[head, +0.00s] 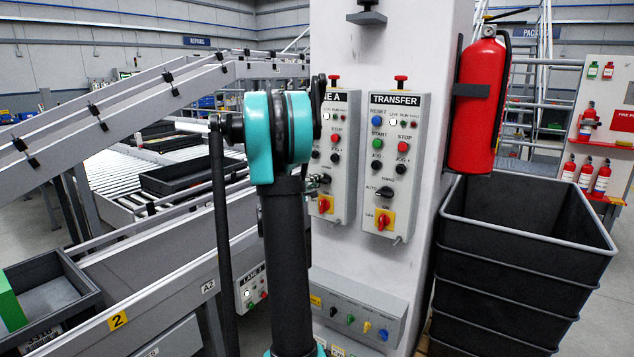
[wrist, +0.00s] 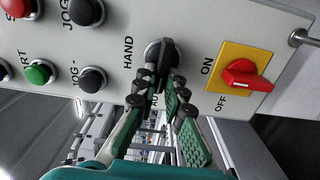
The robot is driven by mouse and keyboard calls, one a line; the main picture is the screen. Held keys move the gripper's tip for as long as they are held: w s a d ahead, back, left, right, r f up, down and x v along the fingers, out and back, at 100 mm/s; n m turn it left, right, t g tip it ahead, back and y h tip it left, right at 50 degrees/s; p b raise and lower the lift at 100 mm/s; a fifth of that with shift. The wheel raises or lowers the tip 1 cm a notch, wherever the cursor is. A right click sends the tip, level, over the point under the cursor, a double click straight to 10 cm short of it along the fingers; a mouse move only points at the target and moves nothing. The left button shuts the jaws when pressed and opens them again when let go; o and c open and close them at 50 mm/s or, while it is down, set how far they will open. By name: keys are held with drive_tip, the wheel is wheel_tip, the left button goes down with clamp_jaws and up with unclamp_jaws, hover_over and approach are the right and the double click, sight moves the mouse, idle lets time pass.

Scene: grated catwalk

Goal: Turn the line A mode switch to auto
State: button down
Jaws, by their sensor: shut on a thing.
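The line A panel (head: 343,130) is on the white column, its title partly hidden behind my arm. Its mode switch, a black knob (wrist: 167,52), shows in the wrist view, with HAND to its left and a mostly covered AUTO label below. The knob's bar runs roughly up and down in that view, its lower end towards AUTO; the fingers hide its tip. My gripper (wrist: 156,92) is shut on the knob's lower part, one finger on each side. In the head view my gripper (head: 318,181) is small at the panel's left edge.
A red ON/OFF switch (wrist: 246,76) sits close right of the fingers in the wrist view. Black (wrist: 92,79) and green (wrist: 40,73) buttons lie left. The similar TRANSFER panel (head: 396,160) stands to the right, near an extinguisher (head: 478,105) and black crates (head: 520,270).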

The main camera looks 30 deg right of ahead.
drive_tip(key=shift+f+n, duration=0.1)
drive_tip(key=shift+n, duration=0.2)
idle(0.4)
drive_tip(key=c, duration=1.6)
unclamp_jaws()
drive_tip(key=shift+a, duration=0.1)
drive_tip(key=v, duration=1.2)
drive_tip(key=shift+s, duration=0.1)
